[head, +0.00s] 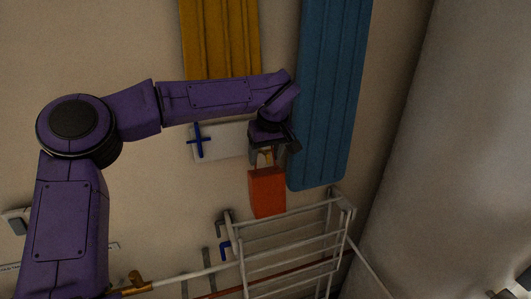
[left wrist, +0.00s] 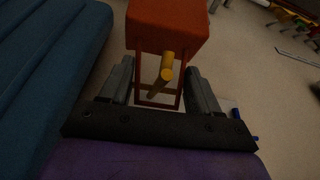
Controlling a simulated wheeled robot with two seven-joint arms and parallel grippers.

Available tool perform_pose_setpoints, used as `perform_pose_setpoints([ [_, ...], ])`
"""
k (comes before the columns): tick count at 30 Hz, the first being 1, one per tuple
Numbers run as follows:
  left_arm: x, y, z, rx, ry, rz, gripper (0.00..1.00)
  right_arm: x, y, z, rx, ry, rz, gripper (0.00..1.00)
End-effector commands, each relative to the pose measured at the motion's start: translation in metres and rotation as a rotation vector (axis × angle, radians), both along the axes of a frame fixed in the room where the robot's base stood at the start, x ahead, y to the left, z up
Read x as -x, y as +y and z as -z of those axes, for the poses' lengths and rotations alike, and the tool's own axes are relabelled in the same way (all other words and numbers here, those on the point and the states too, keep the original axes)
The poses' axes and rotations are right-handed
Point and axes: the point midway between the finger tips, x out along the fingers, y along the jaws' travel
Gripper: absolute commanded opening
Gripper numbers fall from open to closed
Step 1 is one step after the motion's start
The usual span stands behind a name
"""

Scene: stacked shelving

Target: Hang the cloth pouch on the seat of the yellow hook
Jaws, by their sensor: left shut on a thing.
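The orange cloth pouch (head: 267,192) hangs below my left gripper (head: 270,148) in the head view. In the left wrist view its orange body (left wrist: 168,28) is at the top, and its strap frame runs down between the fingers of my left gripper (left wrist: 160,92), which is shut on it. A yellow rod with a round end, seemingly the yellow hook (left wrist: 166,73), shows within the strap's outline. I cannot tell whether the strap rests on the hook. In the head view the gripper mostly hides this spot. My right gripper is not in view.
A white wire rack (head: 285,235) stands just below the pouch. A blue ribbed panel (head: 330,95) is close on the right and a yellow one (head: 220,40) is above. A blue cross-shaped piece (head: 200,140) lies left of the gripper, by a pale plate.

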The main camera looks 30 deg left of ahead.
Motion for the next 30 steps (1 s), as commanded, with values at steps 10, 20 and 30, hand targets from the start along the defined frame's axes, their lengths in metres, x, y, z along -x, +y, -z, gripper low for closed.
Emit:
perform_pose_setpoints([
  [10,-0.001,0.001,0.004,0.001,0.0,-0.001,0.1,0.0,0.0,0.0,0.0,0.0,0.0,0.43],
  [20,-0.002,0.002,0.014,0.0,0.0,0.0,0.1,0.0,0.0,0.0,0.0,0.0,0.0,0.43],
  [30,-0.002,0.002,0.013,0.001,-0.001,0.0,0.1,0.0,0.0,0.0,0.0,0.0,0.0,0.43],
])
